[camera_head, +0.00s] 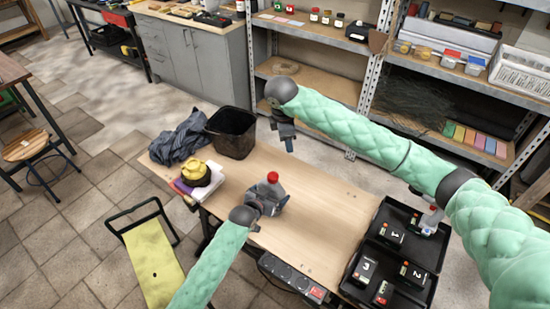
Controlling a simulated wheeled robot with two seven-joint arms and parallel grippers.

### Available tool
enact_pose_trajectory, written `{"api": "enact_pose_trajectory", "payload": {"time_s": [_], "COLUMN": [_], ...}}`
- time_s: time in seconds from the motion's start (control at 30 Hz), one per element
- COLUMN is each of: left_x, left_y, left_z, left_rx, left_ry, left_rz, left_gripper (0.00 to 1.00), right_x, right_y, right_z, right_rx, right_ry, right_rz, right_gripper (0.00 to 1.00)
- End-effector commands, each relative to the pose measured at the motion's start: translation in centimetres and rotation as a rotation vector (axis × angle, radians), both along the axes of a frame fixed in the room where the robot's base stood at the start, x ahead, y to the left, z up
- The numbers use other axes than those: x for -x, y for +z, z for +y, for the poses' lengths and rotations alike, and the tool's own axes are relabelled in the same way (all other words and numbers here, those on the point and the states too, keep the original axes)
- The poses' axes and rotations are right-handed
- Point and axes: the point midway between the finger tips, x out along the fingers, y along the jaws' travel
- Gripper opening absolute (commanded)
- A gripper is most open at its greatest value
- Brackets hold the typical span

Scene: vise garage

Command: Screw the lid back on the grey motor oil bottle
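The grey motor oil bottle (266,190) stands near the middle of the wooden workbench. A red lid (272,177) shows at its top; I cannot tell how tightly it sits. My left gripper (272,205) is at the bottle's near side, low on its body. It hides the lower part of the bottle, and I cannot tell whether its fingers are closed on it. My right gripper (284,137) is in the air beyond the bottle and slightly right, apart from the lid. Its fingers point down and hold nothing that I can see; their opening is too small to judge.
A black bin (232,131) and a dark cloth (182,138) lie at the bench's far left. A yellow object (196,171) rests on books at the left edge. A black tray (409,222) with numbered boxes fills the right end. The bench between bottle and tray is clear.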

Motion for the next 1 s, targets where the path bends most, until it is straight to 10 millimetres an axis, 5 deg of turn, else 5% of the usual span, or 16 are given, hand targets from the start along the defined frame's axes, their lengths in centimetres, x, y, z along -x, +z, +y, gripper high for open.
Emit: {"api": "enact_pose_trajectory", "payload": {"time_s": [1.0], "left_x": [-0.1], "left_y": [0.2], "left_z": [0.0], "left_rx": [0.002], "left_ry": [0.0], "left_rz": [-0.003], "left_gripper": [0.33], "right_x": [3.2], "right_y": [-2.8], "right_z": [0.6], "right_rx": [0.163], "right_ry": [1.539], "right_rz": [0.21], "right_gripper": [0.52]}}
